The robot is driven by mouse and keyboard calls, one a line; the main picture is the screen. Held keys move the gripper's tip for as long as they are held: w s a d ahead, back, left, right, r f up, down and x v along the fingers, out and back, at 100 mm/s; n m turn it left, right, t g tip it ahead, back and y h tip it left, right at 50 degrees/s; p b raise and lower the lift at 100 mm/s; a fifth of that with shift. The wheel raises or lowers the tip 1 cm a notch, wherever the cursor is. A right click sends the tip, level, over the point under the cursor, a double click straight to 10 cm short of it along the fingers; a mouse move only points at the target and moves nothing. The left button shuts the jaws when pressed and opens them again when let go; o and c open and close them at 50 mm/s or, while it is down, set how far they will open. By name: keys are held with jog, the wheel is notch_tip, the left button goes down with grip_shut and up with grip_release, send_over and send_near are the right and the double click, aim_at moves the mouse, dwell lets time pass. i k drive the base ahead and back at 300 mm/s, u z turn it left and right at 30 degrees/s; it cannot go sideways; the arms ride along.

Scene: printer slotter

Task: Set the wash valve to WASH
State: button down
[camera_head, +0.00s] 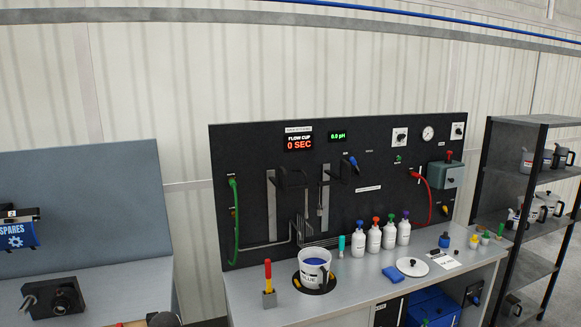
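A black panel (240,160) stands upright behind the right bench and carries several handles and knobs. Its labels are too small to read, so I cannot tell which one is the wash valve or how it is set. My gripper is not in view.
On the right bench (240,313) stand a white bucket (313,268), several white bottles (374,238), a red-yellow tool (268,277) and a blue sponge (393,274). A shelf rack (530,178) is at right. A grey bench (120,288) with a black device (53,298) is at left.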

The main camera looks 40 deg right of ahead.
aim_at(358, 172)
jog(key=u, duration=1.65)
jog(key=k, duration=1.85)
jog(key=z, duration=1.75)
jog(key=i, duration=1.05)
jog(key=u, duration=0.05)
